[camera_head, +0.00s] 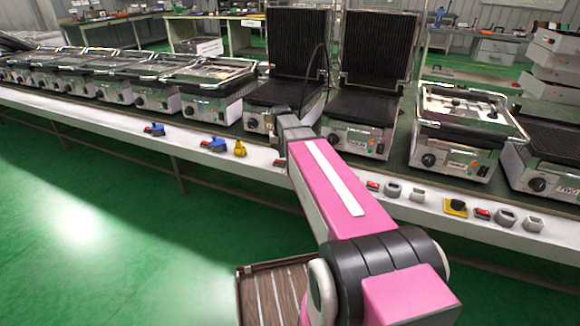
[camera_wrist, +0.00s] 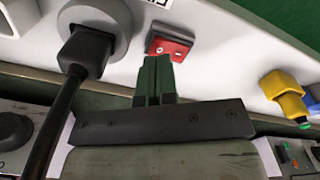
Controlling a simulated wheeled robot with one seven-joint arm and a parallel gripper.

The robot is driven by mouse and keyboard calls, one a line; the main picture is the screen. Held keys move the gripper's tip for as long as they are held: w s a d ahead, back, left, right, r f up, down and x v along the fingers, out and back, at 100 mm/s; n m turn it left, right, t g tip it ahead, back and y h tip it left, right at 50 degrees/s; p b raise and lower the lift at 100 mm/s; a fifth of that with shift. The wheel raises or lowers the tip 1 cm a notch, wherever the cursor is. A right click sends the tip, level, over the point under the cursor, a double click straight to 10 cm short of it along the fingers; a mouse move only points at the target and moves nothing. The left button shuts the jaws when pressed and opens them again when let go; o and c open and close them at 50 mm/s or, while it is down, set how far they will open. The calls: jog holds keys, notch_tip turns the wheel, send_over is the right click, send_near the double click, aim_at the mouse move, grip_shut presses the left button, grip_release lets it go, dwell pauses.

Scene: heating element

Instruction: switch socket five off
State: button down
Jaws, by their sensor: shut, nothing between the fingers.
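In the wrist view a red rocker switch (camera_wrist: 170,45) in a grey frame sits on the white panel strip (camera_wrist: 225,45). Beside it on the left is a round grey socket (camera_wrist: 95,28) with a black plug and cable (camera_wrist: 84,52) in it. My gripper (camera_wrist: 158,62) is shut and empty. Its dark green fingertips are right at the switch's lower edge in this view; I cannot tell whether they touch. A label above the switch is cut off, so the socket number is unreadable. A red switch (camera_head: 283,163) also shows in the head view, just left of my arm, which hides the fingertips.
A yellow plug (camera_wrist: 285,92) is on the strip to the right in the wrist view. The head view shows blue plugs (camera_head: 216,143), several more red switches (camera_head: 483,213) and sockets along the strip. Contact grills (camera_head: 365,85) stand behind. Green floor (camera_head: 100,230) is clear in front.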

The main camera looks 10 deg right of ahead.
jog(key=shift+f, duration=1.1)
dwell(0.6)
jog(key=shift+r, duration=3.5)
jog(key=s+f, duration=0.7)
jog(key=s, duration=0.3)
jog(key=s+f+n, duration=0.1)
jog(key=s+f, duration=0.6)
jog(key=s, duration=0.4)
jog(key=shift+s, duration=0.15)
